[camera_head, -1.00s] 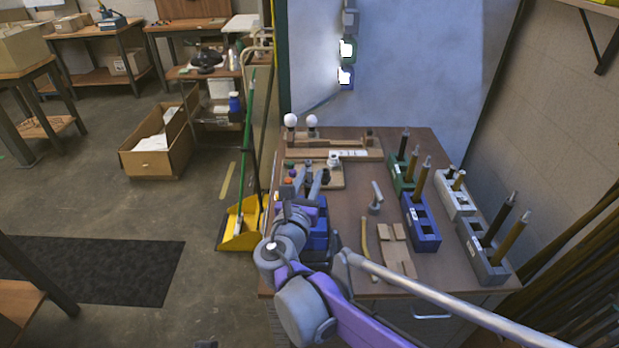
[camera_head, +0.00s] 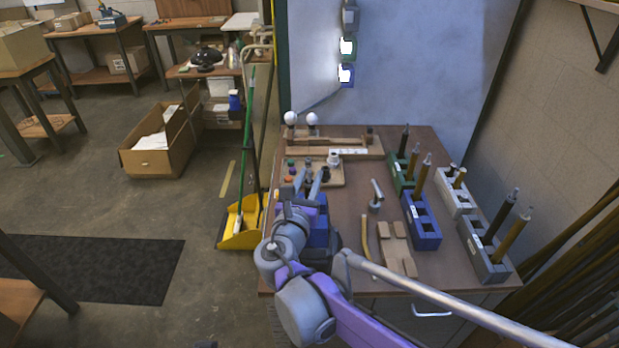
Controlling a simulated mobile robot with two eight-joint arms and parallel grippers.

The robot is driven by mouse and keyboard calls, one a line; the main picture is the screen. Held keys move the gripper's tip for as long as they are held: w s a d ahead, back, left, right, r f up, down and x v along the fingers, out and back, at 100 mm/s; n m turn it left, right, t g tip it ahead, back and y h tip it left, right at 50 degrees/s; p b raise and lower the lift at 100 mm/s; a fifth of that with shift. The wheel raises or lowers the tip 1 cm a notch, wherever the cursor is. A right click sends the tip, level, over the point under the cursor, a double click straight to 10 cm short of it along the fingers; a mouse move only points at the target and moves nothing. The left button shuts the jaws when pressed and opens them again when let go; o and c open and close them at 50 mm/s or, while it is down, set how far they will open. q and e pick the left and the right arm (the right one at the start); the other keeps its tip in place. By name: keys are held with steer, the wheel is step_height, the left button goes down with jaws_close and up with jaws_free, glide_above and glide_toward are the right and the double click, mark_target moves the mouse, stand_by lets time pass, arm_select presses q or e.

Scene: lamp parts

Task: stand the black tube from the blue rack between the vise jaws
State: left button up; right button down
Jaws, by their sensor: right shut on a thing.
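The blue rack (camera_head: 422,236) stands right of the middle of the table, with a brass tube (camera_head: 420,180) upright in it; no black tube shows there. The blue vise (camera_head: 318,232) is at the table's left front, partly hidden by my right arm, and its jaws cannot be made out. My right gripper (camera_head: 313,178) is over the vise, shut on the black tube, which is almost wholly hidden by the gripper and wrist. Whether the tube touches the jaws cannot be told. My left gripper is not in view.
Green (camera_head: 397,176), white (camera_head: 457,200) and grey (camera_head: 484,255) racks with tubes stand around the blue rack. A wooden block (camera_head: 397,250), a yellow strip (camera_head: 366,238) and a grey post (camera_head: 376,200) are right of the vise. Boards with bulbs (camera_head: 291,118) lie behind.

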steer(key=shift+f, duration=0.1)
steer(key=c, duration=0.5)
jaws_free()
steer(key=shift+c, duration=0.2)
